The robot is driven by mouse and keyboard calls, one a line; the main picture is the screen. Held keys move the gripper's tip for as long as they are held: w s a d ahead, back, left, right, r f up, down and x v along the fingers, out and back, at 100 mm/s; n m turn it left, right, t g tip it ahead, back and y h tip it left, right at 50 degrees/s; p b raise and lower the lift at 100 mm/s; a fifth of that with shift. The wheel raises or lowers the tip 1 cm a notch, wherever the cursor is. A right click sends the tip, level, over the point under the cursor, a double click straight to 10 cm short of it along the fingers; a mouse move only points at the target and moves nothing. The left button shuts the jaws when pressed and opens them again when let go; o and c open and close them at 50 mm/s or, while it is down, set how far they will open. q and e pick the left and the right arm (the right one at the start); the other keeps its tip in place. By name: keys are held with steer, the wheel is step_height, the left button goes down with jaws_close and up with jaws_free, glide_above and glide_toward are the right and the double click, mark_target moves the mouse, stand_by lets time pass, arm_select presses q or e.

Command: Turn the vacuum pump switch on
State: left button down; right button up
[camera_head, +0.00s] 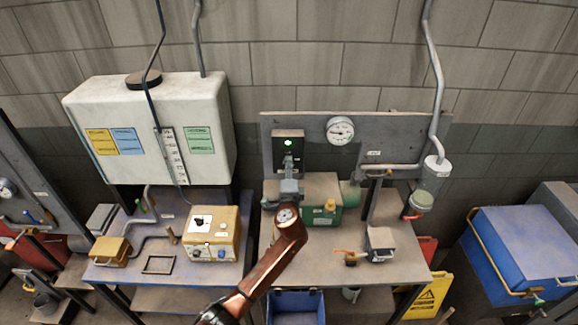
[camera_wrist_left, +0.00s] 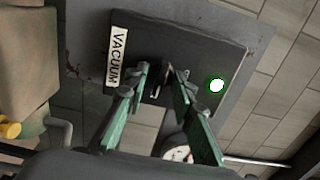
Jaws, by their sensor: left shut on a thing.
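The vacuum pump switch is a dark box (camera_head: 279,149) on the grey back panel, with a lit green lamp (camera_head: 288,142). In the left wrist view the box (camera_wrist_left: 165,38) carries a white label reading VACUUM, and the lamp (camera_wrist_left: 215,86) glows green. My left gripper (camera_head: 288,161) reaches up to the lower part of the box. In the wrist view its greenish fingers (camera_wrist_left: 157,80) stand on either side of the small dark switch lever (camera_wrist_left: 155,92) and are shut on it. The lever is mostly hidden in the head view. My right gripper is not in view.
A green and tan pump (camera_head: 322,208) sits on the right bench below the panel. A round gauge (camera_head: 340,130) hangs right of the switch. A grey pipe runs down to a clear jar (camera_head: 432,176). A yellow box (camera_head: 213,236) and a white tank (camera_head: 200,110) are left.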

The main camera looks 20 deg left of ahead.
arm_select(q)
steer(key=shift+d, duration=0.1)
steer(key=c, duration=1.7)
jaws_free()
steer(key=shift+o, duration=0.2)
steer(key=shift+s, duration=0.1)
steer(key=v, duration=1.1)
steer(key=shift+s, duration=0.35)
steer(key=shift+d, duration=0.1)
